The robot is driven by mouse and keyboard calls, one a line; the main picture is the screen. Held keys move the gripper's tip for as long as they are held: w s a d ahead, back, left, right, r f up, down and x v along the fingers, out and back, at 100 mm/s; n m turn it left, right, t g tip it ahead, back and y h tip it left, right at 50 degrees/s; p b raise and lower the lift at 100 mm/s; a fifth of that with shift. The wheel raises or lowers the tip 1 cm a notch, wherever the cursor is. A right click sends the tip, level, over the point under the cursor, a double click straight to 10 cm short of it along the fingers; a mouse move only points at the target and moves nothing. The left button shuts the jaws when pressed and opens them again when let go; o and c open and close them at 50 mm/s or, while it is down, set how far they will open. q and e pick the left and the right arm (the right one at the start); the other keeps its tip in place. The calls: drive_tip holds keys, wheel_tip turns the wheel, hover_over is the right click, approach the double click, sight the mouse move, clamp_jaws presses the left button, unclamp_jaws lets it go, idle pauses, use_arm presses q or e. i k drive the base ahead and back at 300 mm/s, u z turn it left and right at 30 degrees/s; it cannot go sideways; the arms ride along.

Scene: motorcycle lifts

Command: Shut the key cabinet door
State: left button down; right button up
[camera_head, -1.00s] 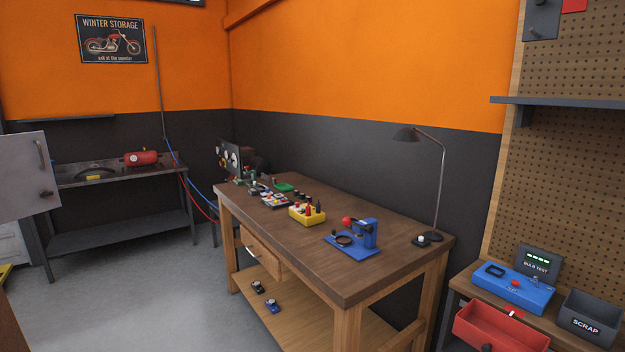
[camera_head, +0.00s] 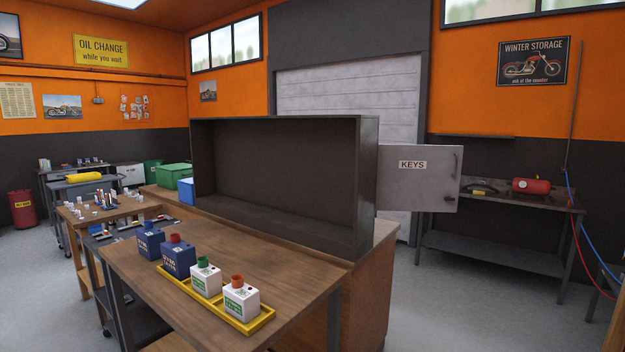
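The key cabinet (camera_head: 285,238) is a dark, open-fronted box standing on a wooden counter, and its inside looks empty. Its grey door (camera_head: 418,190) with a "KEYS" label stands wide open, swung out to the right of the cabinet. A dark handle (camera_head: 454,165) and a small dark knob sit near the door's right edge. Neither of my grippers shows in the head view.
A wooden table (camera_head: 120,268) stands in front of the cabinet with a yellow tray (camera_head: 235,322) holding blue and white jugs. A metal bench (camera_head: 500,250) with a red tank (camera_head: 530,186) stands behind the door. Grey floor (camera_head: 440,310) is clear at the lower right.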

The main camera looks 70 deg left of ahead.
sight(412, 178)
drive_tip(key=u, duration=1.55)
drive_tip(key=i, duration=2.05)
drive_tip(key=u, duration=0.25)
drive_tip(key=i, duration=0.95)
drive_tip(key=u, duration=0.6)
